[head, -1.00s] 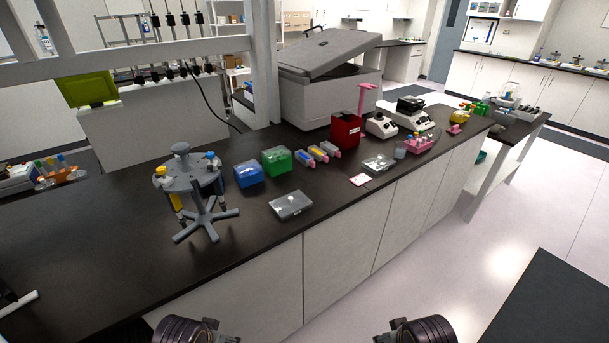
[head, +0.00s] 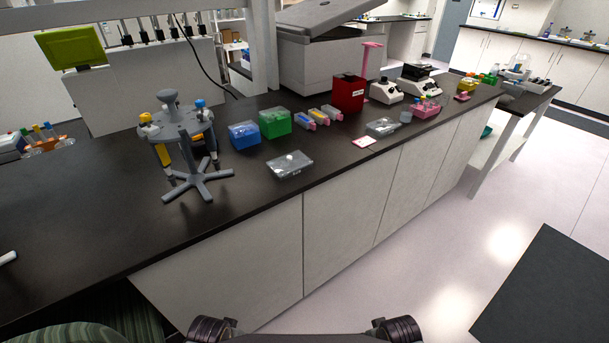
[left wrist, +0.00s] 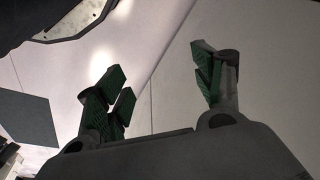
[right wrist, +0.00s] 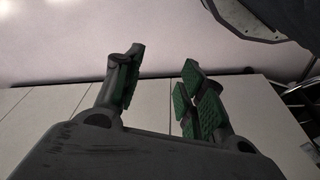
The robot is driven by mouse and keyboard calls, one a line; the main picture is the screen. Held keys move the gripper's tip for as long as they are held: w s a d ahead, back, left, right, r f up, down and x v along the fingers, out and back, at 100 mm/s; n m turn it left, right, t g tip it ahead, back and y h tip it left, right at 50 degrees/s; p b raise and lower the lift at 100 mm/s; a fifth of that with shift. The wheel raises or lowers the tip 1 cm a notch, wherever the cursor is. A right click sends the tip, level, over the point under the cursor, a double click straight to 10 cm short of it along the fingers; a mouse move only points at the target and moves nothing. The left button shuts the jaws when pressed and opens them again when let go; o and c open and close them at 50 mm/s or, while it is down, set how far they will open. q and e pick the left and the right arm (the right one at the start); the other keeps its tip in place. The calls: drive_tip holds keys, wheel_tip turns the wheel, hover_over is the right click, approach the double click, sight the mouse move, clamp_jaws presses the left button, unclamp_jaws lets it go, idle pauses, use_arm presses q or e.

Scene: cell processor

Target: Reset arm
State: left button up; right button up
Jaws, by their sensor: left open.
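My left gripper (left wrist: 163,82) shows in the left wrist view with its green-padded fingers spread apart. Nothing is between them; a pale floor and pale panels lie behind. My right gripper (right wrist: 160,85) shows in the right wrist view, also with its fingers apart and empty, in front of pale cabinet panels. In the head view only dark round parts of my arms show at the bottom edge, left and right of centre. Both fingertip pairs are out of that view. Neither gripper touches any bench object.
A black-topped bench (head: 75,220) runs diagonally across. On it stand a grey pipette carousel (head: 182,125), a blue box (head: 244,135), a green box (head: 275,123), a clear-lidded case (head: 290,165) and a red box (head: 348,92). Floor (head: 400,270) in front is open; a dark mat (head: 550,290) lies right.

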use_arm(q)
drive_tip(key=s+f+b, duration=0.1)
drive_tip(key=f+b, duration=0.2)
drive_tip(key=f, duration=0.7)
drive_tip(key=s+f+b, duration=0.2)
drive_tip(key=f+b, duration=0.2)
drive_tip(key=f, duration=0.5)
drive_tip(key=shift+s+d+f+g, duration=0.25)
drive_tip(key=shift+s+f+g, duration=0.05)
drive_tip(key=shift+f, duration=0.1)
use_arm(e)
drive_tip(key=s+f, duration=0.1)
drive_tip(key=f, duration=0.9)
drive_tip(key=s+f, duration=0.2)
drive_tip(key=f, duration=0.7)
drive_tip(key=shift+s+a+f+g, duration=0.25)
drive_tip(key=shift+s+f+g, duration=0.05)
drive_tip(key=shift+f, duration=0.05)
use_arm(q)
drive_tip(key=shift+s+a+p, duration=0.1)
drive_tip(key=shift+s+p, duration=0.1)
drive_tip(key=shift+p, duration=0.3)
use_arm(e)
drive_tip(key=shift+s+d+f, duration=0.1)
drive_tip(key=shift+s, duration=0.1)
